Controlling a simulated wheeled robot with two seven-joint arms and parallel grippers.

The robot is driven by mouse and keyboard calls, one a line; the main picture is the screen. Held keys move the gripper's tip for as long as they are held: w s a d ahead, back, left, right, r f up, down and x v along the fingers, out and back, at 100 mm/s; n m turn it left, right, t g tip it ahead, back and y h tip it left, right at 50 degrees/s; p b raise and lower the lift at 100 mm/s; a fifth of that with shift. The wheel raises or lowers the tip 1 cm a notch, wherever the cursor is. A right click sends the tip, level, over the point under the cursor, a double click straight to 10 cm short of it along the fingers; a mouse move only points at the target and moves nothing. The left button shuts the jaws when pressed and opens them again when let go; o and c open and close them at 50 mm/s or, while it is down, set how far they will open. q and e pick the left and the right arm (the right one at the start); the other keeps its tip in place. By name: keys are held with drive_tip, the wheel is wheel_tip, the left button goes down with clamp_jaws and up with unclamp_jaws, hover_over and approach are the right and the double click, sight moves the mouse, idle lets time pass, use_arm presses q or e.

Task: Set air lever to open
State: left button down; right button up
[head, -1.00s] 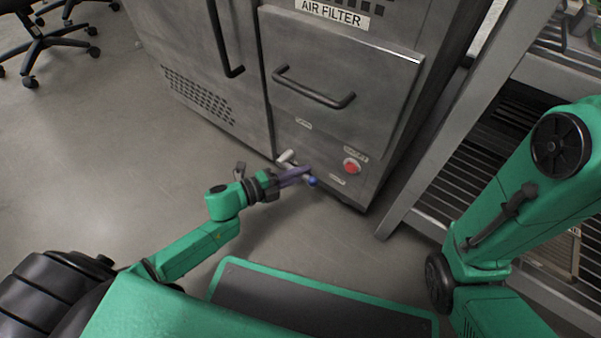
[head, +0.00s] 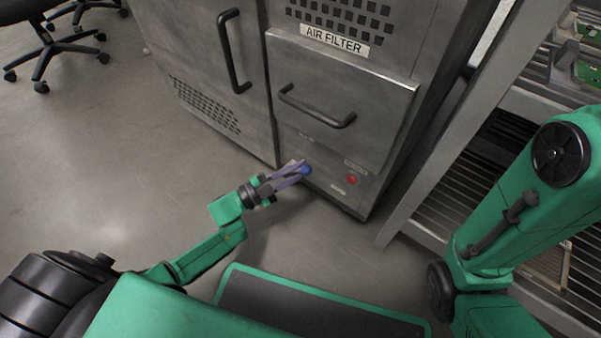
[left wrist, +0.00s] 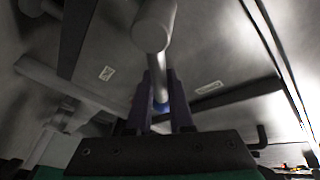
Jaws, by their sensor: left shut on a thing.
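The air lever is a pale grey handle with a blue tip (head: 306,170), low on the front of the grey metal cabinet. My left gripper (head: 290,176) is shut on the lever near the blue tip, with purple fingers on both sides. In the left wrist view, the lever's grey shaft and round hub (left wrist: 154,28) rise from between the fingers (left wrist: 160,105), and some blue shows there. The tip sits at a height between a small upper label (head: 306,137) and a lower label (head: 338,190), both too small to read. My right gripper is out of view.
A red button (head: 351,180) sits right of the lever. Above is a drawer with a black handle (head: 316,108) and an AIR FILTER label (head: 334,39). A metal shelf rack (head: 440,130) stands at right. Open floor (head: 110,160) lies left, with office chairs (head: 55,50) behind.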

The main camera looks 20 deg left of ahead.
use_arm(q)
drive_tip(key=shift+w+a+r+n+t, duration=0.1)
drive_tip(key=shift+a+r+n+t, duration=0.25)
drive_tip(key=shift+n, duration=0.55)
drive_tip(key=shift+w+a+r+n+t, duration=0.15)
drive_tip(key=shift+a+n+t, duration=0.3)
drive_tip(key=shift+n, duration=0.45)
drive_tip(key=shift+d, duration=0.1)
drive_tip(key=c, duration=0.8)
unclamp_jaws()
drive_tip(key=shift+s+a+p, duration=0.3)
drive_tip(key=shift+p, duration=0.1)
drive_tip(key=p+v, duration=0.2)
drive_tip(key=v, duration=1.1)
drive_tip(key=shift+s+a+f, duration=0.2)
drive_tip(key=shift+s+f, duration=0.1)
